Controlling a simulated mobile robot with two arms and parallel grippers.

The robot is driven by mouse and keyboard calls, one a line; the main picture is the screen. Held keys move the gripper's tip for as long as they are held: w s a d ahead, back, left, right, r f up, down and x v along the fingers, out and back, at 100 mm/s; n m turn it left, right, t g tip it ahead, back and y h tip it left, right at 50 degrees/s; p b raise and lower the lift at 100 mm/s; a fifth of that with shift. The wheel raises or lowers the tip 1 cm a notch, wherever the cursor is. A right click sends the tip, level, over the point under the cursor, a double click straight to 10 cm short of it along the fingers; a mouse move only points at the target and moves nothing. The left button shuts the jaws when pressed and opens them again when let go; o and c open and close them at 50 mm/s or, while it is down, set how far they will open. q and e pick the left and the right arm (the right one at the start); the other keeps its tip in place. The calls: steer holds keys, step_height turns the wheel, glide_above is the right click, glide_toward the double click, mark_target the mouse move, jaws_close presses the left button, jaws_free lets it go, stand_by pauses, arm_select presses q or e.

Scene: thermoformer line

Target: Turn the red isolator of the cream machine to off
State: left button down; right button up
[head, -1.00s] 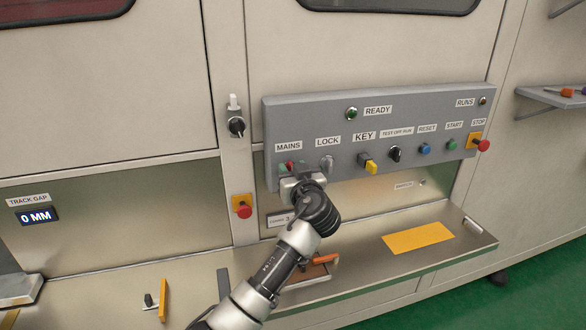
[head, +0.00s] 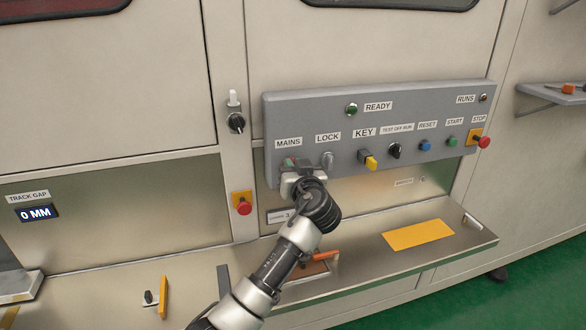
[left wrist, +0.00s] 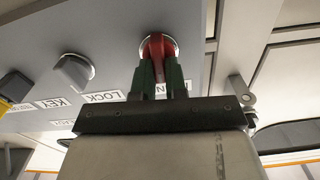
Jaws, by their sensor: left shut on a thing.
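The red isolator (left wrist: 154,48) sits under the MAINS label (head: 288,143) on the grey control panel (head: 430,105) of the cream machine (head: 105,90). My left gripper (head: 299,169) is at the panel's lower left, right at the isolator, and hides most of it in the head view. In the left wrist view, the dark green fingers of the gripper (left wrist: 158,78) are closed on the two sides of the red handle. The handle runs roughly in line with the fingers. Its on or off marking cannot be read. My right gripper is not in view.
The LOCK knob (head: 327,160) is close to the right of my gripper. The yellow KEY switch (head: 370,162), a black selector (head: 394,151) and push buttons follow further right. Below, a metal shelf (head: 360,250) carries a yellow plate (head: 418,235) and an orange-handled tool (head: 322,256).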

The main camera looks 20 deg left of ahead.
arm_select(q)
steer(key=shift+w+d+f+m+p, duration=0.15)
steer(key=shift+m+p, duration=0.6)
steer(key=shift+m, duration=2.05)
steer(key=shift+w+d+f+m+p, duration=0.2)
steer(key=shift+m+p, duration=0.5)
steer(key=shift+m, duration=2.1)
steer(key=shift+s+d+f+m+p, duration=0.2)
steer(key=shift+m+p, duration=0.55)
steer(key=shift+m, duration=2.05)
steer(key=shift+w+a+f, duration=0.1)
steer(key=shift+w+f, duration=0.05)
steer(key=c, duration=1.2)
jaws_free()
steer(key=shift+o, duration=0.2)
steer(key=b+v, duration=0.2)
steer(key=v, duration=0.9)
steer(key=shift+b, duration=0.4)
